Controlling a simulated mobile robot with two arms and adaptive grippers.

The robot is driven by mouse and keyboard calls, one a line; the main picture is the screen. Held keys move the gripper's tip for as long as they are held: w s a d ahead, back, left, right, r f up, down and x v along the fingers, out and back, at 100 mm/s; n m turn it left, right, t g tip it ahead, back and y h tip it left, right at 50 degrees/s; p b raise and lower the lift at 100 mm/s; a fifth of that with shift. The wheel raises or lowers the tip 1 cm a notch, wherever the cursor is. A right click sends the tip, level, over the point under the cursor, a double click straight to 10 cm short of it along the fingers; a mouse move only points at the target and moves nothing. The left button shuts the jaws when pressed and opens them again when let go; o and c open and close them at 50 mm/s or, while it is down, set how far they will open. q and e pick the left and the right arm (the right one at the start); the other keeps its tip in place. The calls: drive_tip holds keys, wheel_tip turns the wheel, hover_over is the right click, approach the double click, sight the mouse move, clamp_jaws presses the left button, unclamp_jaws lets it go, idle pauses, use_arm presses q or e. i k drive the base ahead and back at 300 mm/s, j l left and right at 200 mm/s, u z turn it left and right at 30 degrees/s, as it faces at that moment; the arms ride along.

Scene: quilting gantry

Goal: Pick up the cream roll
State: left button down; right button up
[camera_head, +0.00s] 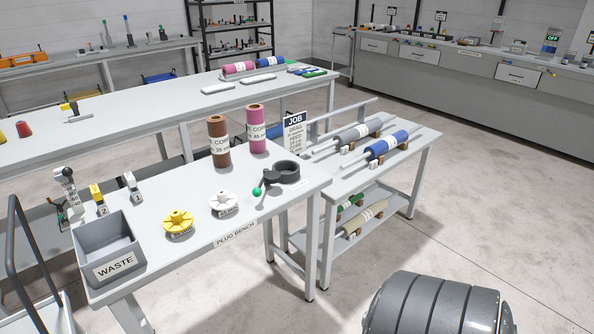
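The cream roll (366,218) lies on the lower shelf (322,252) of the grey side table, right of the plug bench. It rests on its side on small brown supports, with a green roll (347,209) behind it to the left. The table top above it partly covers the view of that shelf. Neither of my grippers shows in the head view, so I cannot see their place or whether they hold anything.
A grey roll (356,133) and a blue roll (387,145) lie on the side table's top. The plug bench (200,262) carries brown and pink upright rolls and a waste bin (107,248). Open floor (490,215) lies right of the side table.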

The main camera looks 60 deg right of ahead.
sight(364, 217)
drive_tip(key=z, duration=2.35)
drive_tip(key=i+l+z, duration=0.5)
drive_tip(key=i, duration=0.25)
drive_tip(key=i+l+z, duration=0.15)
drive_tip(key=i, duration=0.75)
drive_tip(key=i+l+z, duration=0.1)
drive_tip(key=i, duration=0.85)
drive_tip(key=k+l, duration=0.05)
